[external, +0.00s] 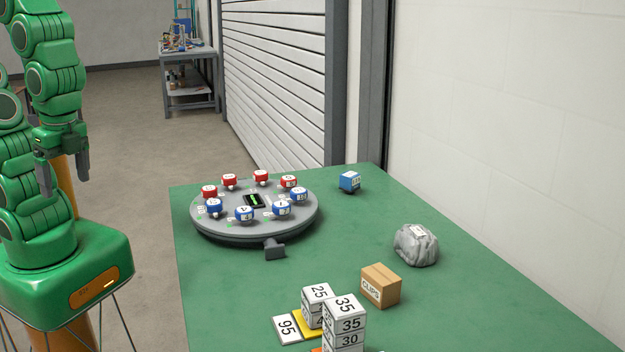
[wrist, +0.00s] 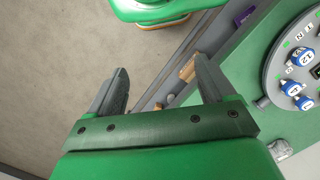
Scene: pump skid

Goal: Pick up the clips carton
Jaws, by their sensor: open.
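The clips carton (external: 380,287) is a small brown cardboard box with a "CLIPS" label on its front. It stands on the green table (external: 345,215), right of the numbered blocks. My gripper (external: 68,172) hangs over the floor left of the table, well away from the carton. It is open and empty, with its two dark fingers apart in the wrist view (wrist: 160,90). The carton cannot be made out in the wrist view.
A round grey turntable (external: 254,228) carries several red and blue pieces. Stacked numbered blocks (external: 345,322) stand left of the carton. A wall (external: 500,120) runs along the right.

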